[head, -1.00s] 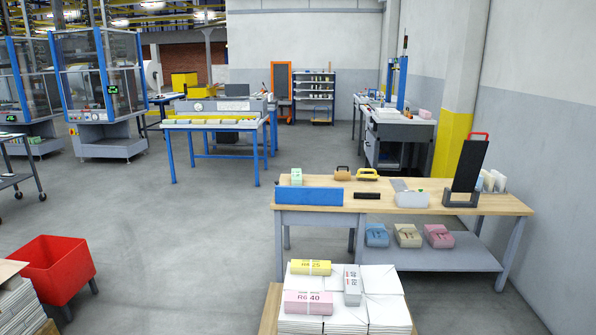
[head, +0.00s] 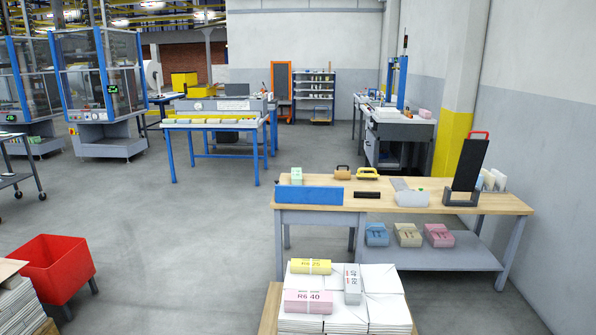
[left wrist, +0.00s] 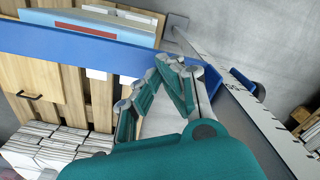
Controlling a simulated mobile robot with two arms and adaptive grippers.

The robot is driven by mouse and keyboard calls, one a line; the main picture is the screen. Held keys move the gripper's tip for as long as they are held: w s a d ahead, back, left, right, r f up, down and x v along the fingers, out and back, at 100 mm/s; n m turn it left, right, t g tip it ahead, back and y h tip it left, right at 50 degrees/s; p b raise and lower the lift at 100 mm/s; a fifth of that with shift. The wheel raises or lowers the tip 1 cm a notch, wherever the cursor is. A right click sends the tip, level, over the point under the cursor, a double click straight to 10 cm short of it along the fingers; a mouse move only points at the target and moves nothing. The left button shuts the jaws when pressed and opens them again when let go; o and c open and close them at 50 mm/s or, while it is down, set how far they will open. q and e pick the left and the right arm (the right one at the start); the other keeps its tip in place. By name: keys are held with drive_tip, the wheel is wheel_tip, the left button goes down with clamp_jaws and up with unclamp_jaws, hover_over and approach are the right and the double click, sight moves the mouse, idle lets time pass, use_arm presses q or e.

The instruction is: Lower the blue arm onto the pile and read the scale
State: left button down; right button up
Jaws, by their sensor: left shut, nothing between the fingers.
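In the left wrist view a long blue bar (left wrist: 110,43), which looks like the blue arm, runs from the left edge to the middle right. Beyond it lies a pile with a light blue top and a red stripe (left wrist: 88,24). A white strip with dark marks (left wrist: 272,122), which looks like the scale, slopes down along a blue-grey rail at the right. My left gripper (left wrist: 180,66) has teal and grey fingers and is shut and empty close to the right end of the blue bar. I cannot tell whether they touch. My right gripper is in neither view.
Stacks of white paper (left wrist: 50,145) and a wooden drawer front (left wrist: 30,85) show at the left in the wrist view. In the head view, a wooden bench (head: 385,203) stands right, a red bin (head: 60,268) lower left. Open floor (head: 180,240) lies between.

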use_arm(q)
drive_tip(key=shift+f+b, duration=1.2)
drive_tip(key=shift+f, duration=0.95)
drive_tip(key=shift+f+b, duration=0.45)
drive_tip(key=shift+f, duration=0.3)
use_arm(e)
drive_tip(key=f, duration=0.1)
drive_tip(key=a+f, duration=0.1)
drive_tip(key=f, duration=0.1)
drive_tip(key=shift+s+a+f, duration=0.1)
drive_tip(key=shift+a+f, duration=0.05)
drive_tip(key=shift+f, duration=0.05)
